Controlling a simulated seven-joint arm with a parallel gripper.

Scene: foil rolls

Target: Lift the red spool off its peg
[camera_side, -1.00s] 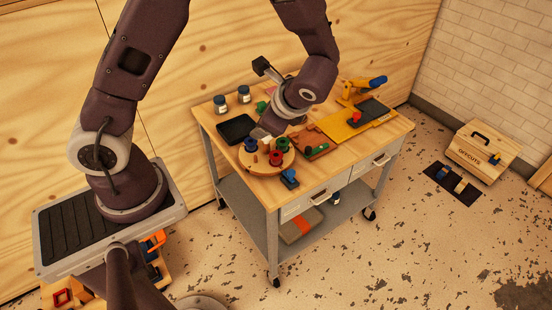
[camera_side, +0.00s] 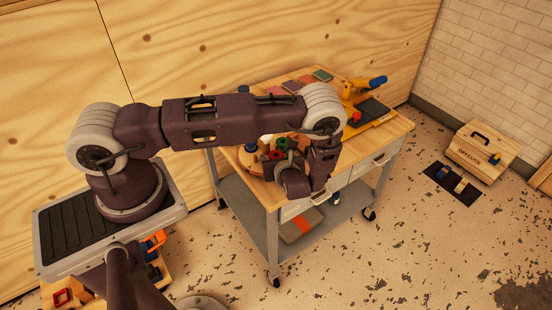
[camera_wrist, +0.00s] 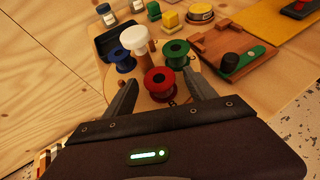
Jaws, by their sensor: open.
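The red spool (camera_wrist: 159,84) stands upright on a round wooden base (camera_wrist: 117,90) in the wrist view. In the side view my wrist hides much of the base (camera_side: 249,161).
A wooden block with a green strip (camera_wrist: 235,55) lies to the right of the spools. A dark tray (camera_wrist: 115,42) and jars (camera_wrist: 106,14) stand behind. The cart's top (camera_side: 386,136) is bare at the front right. A yellow stand (camera_side: 354,92) is at its back right.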

